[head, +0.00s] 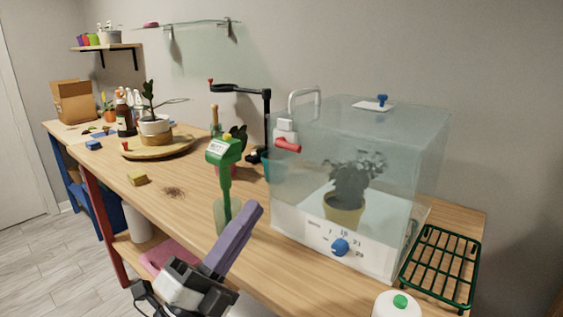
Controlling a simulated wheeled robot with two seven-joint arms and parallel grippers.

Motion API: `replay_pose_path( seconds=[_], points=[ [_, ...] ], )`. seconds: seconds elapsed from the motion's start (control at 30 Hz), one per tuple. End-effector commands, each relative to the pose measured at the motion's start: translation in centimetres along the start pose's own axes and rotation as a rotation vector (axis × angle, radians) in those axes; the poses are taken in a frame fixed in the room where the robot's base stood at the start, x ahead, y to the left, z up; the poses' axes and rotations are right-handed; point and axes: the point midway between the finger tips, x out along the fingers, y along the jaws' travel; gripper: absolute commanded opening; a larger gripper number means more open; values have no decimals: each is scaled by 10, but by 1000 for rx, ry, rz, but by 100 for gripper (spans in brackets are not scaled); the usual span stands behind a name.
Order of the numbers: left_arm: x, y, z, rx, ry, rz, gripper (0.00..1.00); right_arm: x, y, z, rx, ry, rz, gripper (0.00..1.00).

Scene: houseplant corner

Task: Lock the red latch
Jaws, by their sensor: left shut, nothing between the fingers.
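The red latch (288,145) is a short red lever on a white mount (284,130). It sits high on the left side of a clear box (412,150) and lies nearly level, tilting slightly down to the right. I cannot tell if it is locked. A potted plant (344,208) stands inside the box. My left gripper (254,211) has long purple fingers, shut and empty. It is in front of the bench edge, below and left of the latch and apart from it. My right gripper is not in view.
A green-headed tool or bottle (223,152) stands left of the box, close beyond my left gripper. A blue dial (340,247) is on the box's front panel. A green rack (441,265) and a white bottle with green cap (397,304) are at right. The bench's left-middle is mostly clear.

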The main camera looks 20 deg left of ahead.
Motion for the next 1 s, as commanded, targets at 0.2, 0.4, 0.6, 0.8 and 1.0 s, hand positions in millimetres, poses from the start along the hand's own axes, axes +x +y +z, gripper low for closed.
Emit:
replay_pose_path(
  seconds=[0.2, 0.4, 0.6, 0.8, 1.0],
  points=[
    [52, -4, 0, 0, 2, -3, 0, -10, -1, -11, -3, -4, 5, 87],
    [87, -3, 0, 0, 0, -2, 0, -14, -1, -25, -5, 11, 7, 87],
    [104, -1, 0, -1, -1, 0, 0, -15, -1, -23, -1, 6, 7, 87],
    [107, 0, 0, -1, -1, 1, 0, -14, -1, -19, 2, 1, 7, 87],
    [107, 0, 0, -1, -1, 0, 0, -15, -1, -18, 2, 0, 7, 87]
  ],
)
